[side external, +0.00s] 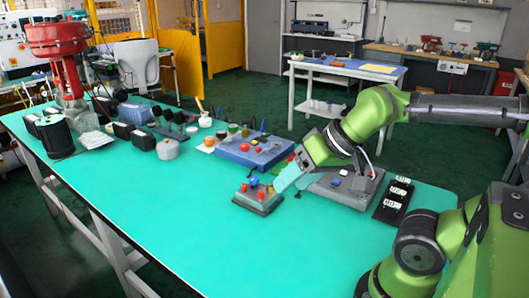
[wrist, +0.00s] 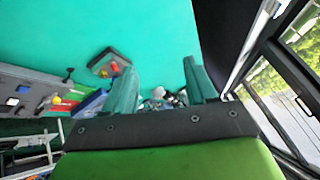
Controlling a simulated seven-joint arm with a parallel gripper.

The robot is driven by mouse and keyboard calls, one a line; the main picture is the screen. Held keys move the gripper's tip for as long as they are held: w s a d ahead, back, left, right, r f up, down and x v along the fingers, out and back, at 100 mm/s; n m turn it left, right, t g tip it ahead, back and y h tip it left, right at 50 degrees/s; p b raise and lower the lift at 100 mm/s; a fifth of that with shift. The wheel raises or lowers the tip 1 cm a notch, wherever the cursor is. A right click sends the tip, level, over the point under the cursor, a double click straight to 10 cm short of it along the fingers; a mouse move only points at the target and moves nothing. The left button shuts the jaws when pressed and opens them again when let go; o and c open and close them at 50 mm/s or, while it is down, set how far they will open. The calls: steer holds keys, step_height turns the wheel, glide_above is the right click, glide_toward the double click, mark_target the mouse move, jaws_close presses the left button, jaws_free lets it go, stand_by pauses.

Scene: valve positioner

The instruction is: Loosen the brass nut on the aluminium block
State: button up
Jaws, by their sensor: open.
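My gripper (side external: 281,186) hangs low over the green table beside a small grey block (side external: 257,206) with red and blue knobs. In the side external view its teal fingers overlap or sit very near the block's right edge; I cannot tell if they touch. In the wrist view my gripper (wrist: 158,68) has its two fingers apart with nothing seen between the tips. A small dark-edged block (wrist: 102,63) lies just left of the left finger, partly hidden by it. I cannot make out a brass nut, or say surely which block is aluminium.
A larger grey unit (side external: 340,192) stands behind and right of my gripper, with a black strip (side external: 393,202) farther right. A blue box (side external: 245,155) with red buttons is behind. Several small parts and a red valve (side external: 62,75) stand at the left. The table's front (side external: 200,245) is clear.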

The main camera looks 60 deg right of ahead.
steer(key=shift+d+f, duration=0.1)
steer(key=shift+f, duration=0.1)
steer(key=shift+c, duration=0.2)
steer(key=m+g+h, duration=0.2)
steer(key=m+g, duration=0.5)
steer(key=m, duration=1)
glide_above(271, 186)
step_height(271, 186, down, 4)
steer(key=m, duration=0.3)
step_height(271, 186, down, 16)
steer(key=shift+w+r, duration=0.1)
steer(key=shift+r, duration=0.15)
jaws_close()
